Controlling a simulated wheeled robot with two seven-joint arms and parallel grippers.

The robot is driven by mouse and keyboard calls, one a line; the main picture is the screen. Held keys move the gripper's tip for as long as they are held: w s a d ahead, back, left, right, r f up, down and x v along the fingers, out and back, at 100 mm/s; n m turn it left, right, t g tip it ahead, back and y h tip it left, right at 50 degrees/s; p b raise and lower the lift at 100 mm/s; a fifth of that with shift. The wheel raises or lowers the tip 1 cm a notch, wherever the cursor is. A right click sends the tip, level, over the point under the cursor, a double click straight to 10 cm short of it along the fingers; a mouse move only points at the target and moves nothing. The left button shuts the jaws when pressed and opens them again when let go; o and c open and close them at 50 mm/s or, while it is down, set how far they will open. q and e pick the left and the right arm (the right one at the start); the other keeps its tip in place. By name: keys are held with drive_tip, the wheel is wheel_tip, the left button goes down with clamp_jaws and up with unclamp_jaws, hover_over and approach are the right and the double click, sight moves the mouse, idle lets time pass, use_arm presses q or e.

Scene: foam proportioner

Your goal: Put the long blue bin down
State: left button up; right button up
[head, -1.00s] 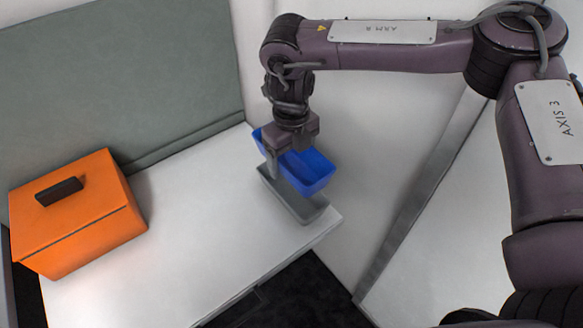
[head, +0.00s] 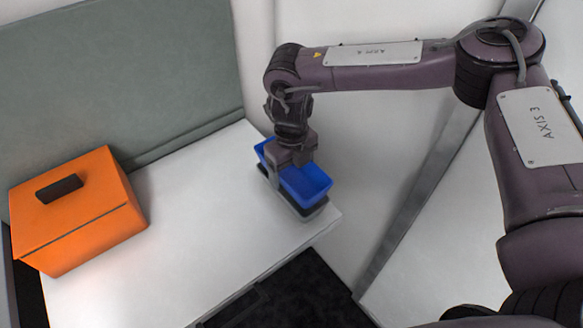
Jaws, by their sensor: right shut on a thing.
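The long blue bin (head: 308,182) is at the right end of the white table, in the middle of the head view. It sits low over a grey bin (head: 302,213) of similar shape, which it largely hides. Only a thin strip of the grey bin shows beneath it. I cannot tell whether the two touch. My right gripper (head: 283,168) comes down from above and is shut on the blue bin near its middle. My left gripper is not in view.
An orange box (head: 80,215) with a dark handle stands on the left of the white table (head: 200,225). The table between them is clear. A grey-green panel (head: 120,80) stands behind. The table's front right edge drops to a dark floor.

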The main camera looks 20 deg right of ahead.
sight(291, 179)
drive_tip(key=o, duration=1)
drive_tip(key=shift+o, duration=0.2)
drive_tip(key=shift+r, duration=0.2)
wheel_tip(291, 179, up, 13)
drive_tip(key=shift+b, duration=0.35)
drive_tip(key=shift+f, duration=0.15)
